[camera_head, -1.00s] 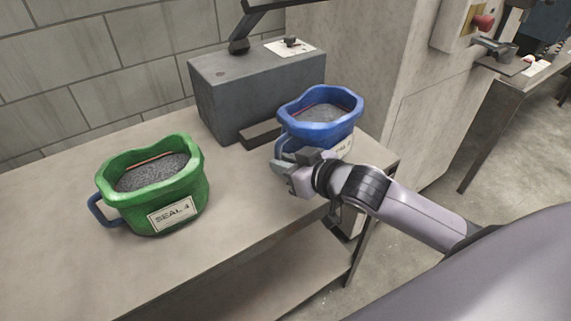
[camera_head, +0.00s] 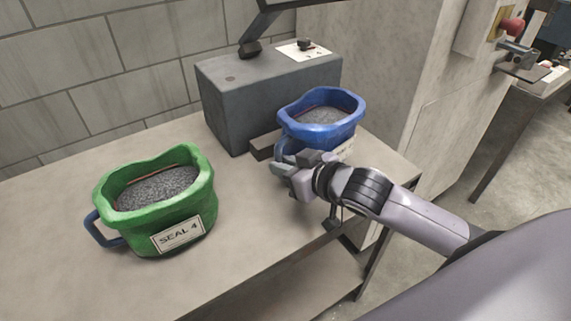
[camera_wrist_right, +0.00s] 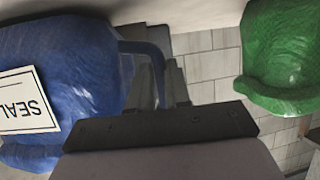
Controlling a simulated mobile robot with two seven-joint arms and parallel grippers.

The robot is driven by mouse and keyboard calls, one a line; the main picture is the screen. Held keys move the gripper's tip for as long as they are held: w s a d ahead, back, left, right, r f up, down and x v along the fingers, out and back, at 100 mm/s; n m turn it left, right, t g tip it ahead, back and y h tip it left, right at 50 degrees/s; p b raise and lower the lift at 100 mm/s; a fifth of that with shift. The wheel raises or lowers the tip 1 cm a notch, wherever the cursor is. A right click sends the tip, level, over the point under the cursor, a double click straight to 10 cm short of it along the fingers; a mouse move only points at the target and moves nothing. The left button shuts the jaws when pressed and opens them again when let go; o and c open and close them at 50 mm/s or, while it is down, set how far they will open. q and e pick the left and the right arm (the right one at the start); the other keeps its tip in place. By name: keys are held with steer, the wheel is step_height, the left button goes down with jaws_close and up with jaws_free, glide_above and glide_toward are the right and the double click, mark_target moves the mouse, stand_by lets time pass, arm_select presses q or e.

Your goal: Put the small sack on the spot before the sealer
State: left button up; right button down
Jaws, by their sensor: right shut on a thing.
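The blue sack (camera_head: 315,133), the smaller-looking of two, is open-topped with grey grains inside. It is upright in front of the right part of the grey sealer (camera_head: 255,105). I cannot tell whether its base touches the bench. My right gripper (camera_head: 284,165) is shut on its blue side handle, which also shows in the right wrist view (camera_wrist_right: 155,65). There the blue sack (camera_wrist_right: 75,60) fills the left, with a partly cut-off "SEAL" label. A dark low bar (camera_head: 262,148) lies at the sealer's front. Any marked spot is hidden. My left gripper is not in view.
A larger green sack (camera_head: 198,195) labelled "SEAL 4" stands on the bench (camera_head: 60,275) at the left. Bare bench lies between the sacks. A concrete block wall is behind, and a pale pillar (camera_head: 370,70) rises right of the sealer.

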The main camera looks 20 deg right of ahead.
steer(key=shift+w+f, duration=0.1)
steer(key=shift+f, duration=0.05)
steer(key=c, duration=1)
jaws_free()
steer(key=shift+f, duration=0.3)
steer(key=v, duration=0.7)
steer(key=shift+r, duration=0.25)
steer(key=shift+s, duration=0.2)
